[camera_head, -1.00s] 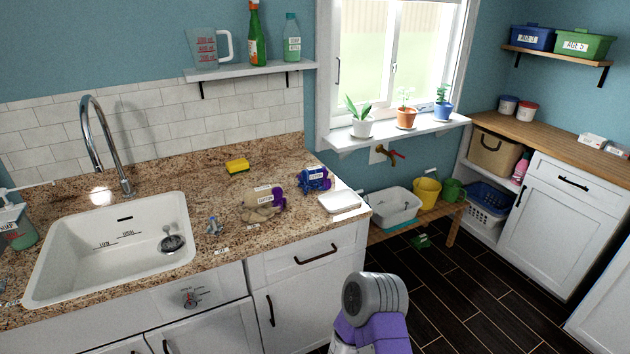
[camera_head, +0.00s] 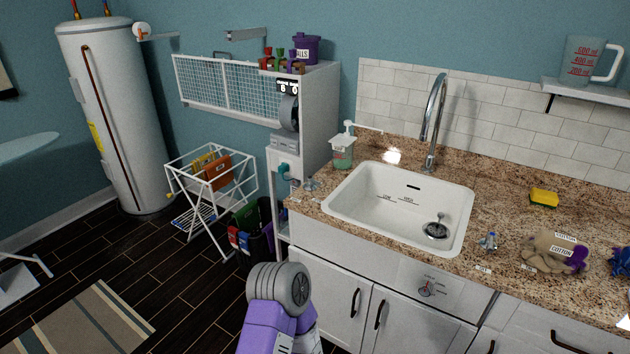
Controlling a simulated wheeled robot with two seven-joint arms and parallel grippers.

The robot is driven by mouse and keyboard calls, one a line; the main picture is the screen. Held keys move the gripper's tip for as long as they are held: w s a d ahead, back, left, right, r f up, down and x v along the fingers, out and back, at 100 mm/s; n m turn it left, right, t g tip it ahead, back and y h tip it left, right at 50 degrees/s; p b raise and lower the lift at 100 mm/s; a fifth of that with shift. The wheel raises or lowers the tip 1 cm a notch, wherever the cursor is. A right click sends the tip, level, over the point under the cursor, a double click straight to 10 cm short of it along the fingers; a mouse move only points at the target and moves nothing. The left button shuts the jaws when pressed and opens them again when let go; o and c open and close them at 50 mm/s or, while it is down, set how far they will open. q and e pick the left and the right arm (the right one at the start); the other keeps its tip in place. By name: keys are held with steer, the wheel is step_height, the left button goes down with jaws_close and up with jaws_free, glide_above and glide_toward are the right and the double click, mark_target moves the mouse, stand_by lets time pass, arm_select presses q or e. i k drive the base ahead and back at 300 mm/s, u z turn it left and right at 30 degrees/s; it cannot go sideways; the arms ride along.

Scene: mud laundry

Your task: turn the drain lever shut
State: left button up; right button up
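The white sink (camera_head: 345,205) is set in the speckled granite counter at right of centre and looks empty. Its drain (camera_head: 437,232) is a dark round fitting with a small upright metal part. On the cabinet front below the sink is a small dial plate with a lever (camera_head: 426,290), grey with some red; its labels are too small to read and I cannot tell its setting. A purple and grey part of my own arm shows at the bottom centre, left of the dial. Neither of my grippers is in view.
A tall faucet (camera_head: 436,120) stands behind the sink, with a soap dispenser (camera_head: 342,152) at its left. A yellow sponge (camera_head: 543,197) and a cotton-labelled bundle (camera_head: 550,252) lie on the counter. A drying rack (camera_head: 210,190) stands left; dark floor before it is partly open.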

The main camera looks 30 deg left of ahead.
mark_target(310, 180)
steer(key=u, duration=0.2)
steer(key=k, duration=0.25)
steer(key=u, duration=3.4)
steer(key=i, duration=0.15)
steer(key=z, duration=1.95)
steer(key=i, duration=1.1)
steer(key=z, duration=0.4)
